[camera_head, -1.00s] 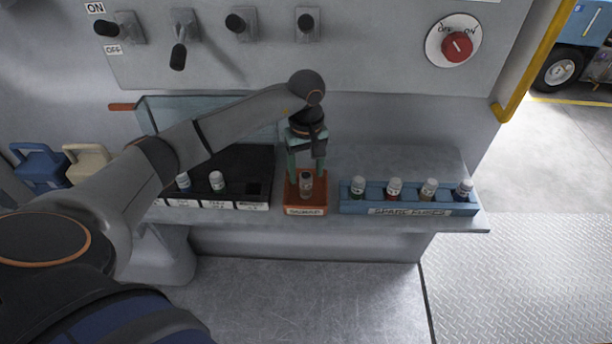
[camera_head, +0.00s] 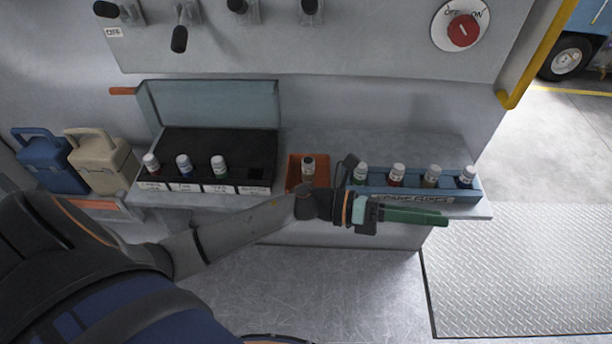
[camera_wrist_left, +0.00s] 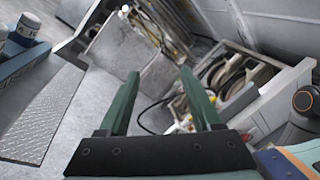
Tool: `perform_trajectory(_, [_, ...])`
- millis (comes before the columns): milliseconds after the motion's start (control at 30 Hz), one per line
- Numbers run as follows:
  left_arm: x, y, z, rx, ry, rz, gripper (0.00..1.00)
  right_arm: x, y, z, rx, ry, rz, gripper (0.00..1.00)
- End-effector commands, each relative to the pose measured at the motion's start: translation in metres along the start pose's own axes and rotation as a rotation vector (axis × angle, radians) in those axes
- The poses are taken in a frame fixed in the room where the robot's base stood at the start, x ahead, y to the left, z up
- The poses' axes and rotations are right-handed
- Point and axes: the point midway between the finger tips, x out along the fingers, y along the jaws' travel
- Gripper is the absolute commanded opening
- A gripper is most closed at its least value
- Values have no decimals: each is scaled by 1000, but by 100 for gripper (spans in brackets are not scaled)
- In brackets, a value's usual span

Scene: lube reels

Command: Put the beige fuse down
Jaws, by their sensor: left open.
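A fuse with a grey cap and a beige-brown body (camera_head: 308,166) stands upright in the orange tray (camera_head: 291,180) on the shelf. Another fuse with a tan body (camera_head: 431,177) stands in the blue spare-fuse rack (camera_head: 478,196) to the right. My left gripper (camera_head: 446,218) is in front of the shelf's right part, its green fingers pointing right, away from the orange tray. In the left wrist view my left gripper (camera_wrist_left: 158,73) is open, with nothing between its fingers. My left wrist hides the front of the orange tray and part of the rack. My right gripper is not in view.
Blue (camera_head: 45,160) and beige (camera_head: 100,160) jugs stand farther left. Switches and a red knob (camera_head: 463,31) are on the panel above.

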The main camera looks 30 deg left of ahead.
Motion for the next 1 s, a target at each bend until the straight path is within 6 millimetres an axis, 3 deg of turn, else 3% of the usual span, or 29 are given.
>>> perform_trajectory(33, [-8,8,2,-225,-151,35,65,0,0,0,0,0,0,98])
perform_trajectory(133, [-39,40,4,-671,-447,111,65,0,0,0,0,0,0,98])
perform_trajectory(233, [-86,80,-22,-1121,-744,191,65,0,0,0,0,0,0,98])
perform_trajectory(367, [-150,117,-90,-1646,-1111,287,65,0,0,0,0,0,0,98])
perform_trajectory(500, [-198,125,-166,-2036,-1416,360,65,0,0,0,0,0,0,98])
perform_trajectory(600, [-214,122,-199,-2185,-1542,387,65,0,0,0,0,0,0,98])
perform_trajectory(700, [-220,119,-212,-2246,-1597,399,65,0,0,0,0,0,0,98])
perform_trajectory(1000, [-221,119,-214,-2252,-1600,402,65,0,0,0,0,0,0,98])
